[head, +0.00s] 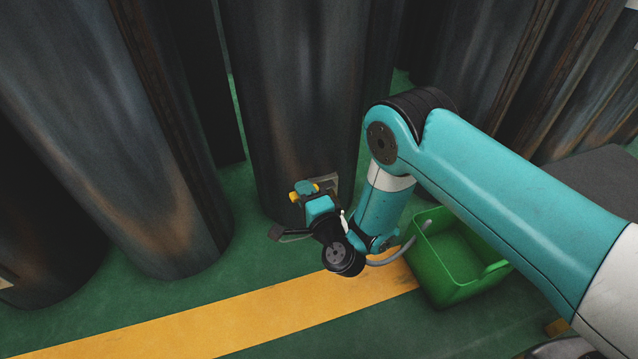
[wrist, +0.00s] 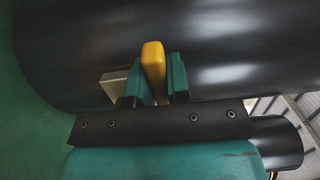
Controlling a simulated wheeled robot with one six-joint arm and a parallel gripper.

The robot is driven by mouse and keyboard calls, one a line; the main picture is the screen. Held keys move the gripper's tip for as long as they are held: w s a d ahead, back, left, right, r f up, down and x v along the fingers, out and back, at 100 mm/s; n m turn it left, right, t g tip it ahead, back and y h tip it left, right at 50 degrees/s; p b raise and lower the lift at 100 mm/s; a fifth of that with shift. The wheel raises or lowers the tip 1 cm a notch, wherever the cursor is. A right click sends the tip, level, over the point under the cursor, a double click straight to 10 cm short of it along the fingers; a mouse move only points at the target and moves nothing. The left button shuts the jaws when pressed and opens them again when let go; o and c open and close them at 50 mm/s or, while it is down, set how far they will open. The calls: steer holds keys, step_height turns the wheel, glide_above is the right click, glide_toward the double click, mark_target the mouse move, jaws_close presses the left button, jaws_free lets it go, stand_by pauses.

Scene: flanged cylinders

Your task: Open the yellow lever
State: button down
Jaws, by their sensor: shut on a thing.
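The yellow lever (wrist: 153,68) stands out from a dark cylinder (wrist: 230,50) in the wrist view. My gripper (wrist: 152,82) is shut on it, with a teal finger on each side of the lever. In the head view only a small bit of the yellow lever (head: 294,196) shows beside my gripper (head: 308,190), low on the front of the middle cylinder (head: 295,90). A pale plate (head: 331,184) is partly hidden behind my gripper there. The lever's base is hidden by my gripper.
A green bin (head: 440,285) stands on the floor just right of my wrist. More large dark cylinders (head: 90,130) stand to the left and at the back right. A yellow stripe (head: 230,318) crosses the green floor. The floor at the front left is clear.

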steer(key=c, duration=1.1)
jaws_free()
steer(key=shift+p+v, duration=8.7)
steer(key=shift+p, duration=3)
steer(key=shift+f, duration=0.1)
